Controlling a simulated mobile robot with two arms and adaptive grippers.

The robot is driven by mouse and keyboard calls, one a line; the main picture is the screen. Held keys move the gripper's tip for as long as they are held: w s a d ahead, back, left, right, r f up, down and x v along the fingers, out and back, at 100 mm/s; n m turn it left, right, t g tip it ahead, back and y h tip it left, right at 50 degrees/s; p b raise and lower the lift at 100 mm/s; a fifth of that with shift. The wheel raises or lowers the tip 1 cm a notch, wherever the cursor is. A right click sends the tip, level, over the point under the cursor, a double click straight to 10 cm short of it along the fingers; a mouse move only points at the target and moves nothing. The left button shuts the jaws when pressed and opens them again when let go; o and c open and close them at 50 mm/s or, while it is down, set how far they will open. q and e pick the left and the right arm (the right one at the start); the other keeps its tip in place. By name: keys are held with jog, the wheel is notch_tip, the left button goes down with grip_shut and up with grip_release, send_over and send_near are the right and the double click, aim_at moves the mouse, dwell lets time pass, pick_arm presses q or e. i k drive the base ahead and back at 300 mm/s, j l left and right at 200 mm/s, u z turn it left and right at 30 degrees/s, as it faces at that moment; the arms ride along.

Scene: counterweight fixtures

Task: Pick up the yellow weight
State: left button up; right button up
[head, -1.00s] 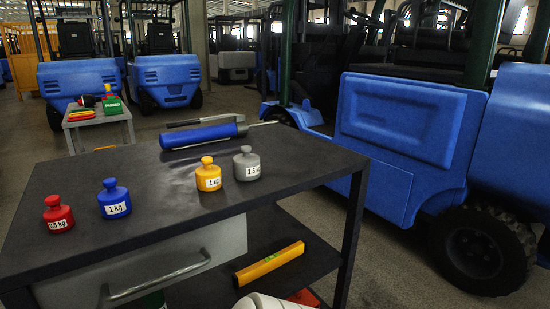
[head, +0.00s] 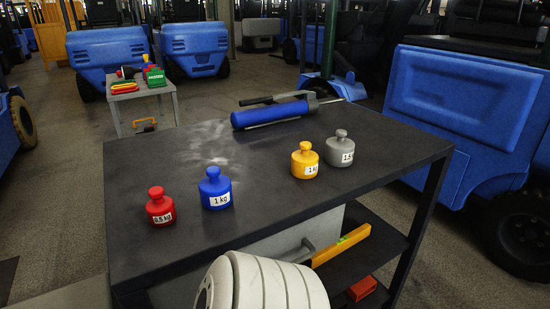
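The yellow weight (head: 305,161), labelled 1 kg, stands upright on the dark table top (head: 260,205), right of its middle. The grey weight (head: 340,149) stands close to its right. The blue weight (head: 215,188), labelled 1 kg, and the red weight (head: 160,207), labelled 0.5 kg, stand to its left. A pale ribbed part, probably of my own arm, shows at the bottom middle in front of the table. No gripper fingers are in view.
A blue cylindrical tool (head: 270,115) with a black handle lies along the table's back edge. A small grey side table (head: 142,93) stands behind. Forklifts stand around.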

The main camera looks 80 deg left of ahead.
aim_at(304, 163)
jog(key=i+l+u, duration=0.1)
jog(key=u, duration=0.4)
jog(key=i+l+u, duration=0.25)
jog(key=u, duration=0.25)
jog(key=i+l+u, duration=0.2)
jog(key=u, duration=0.25)
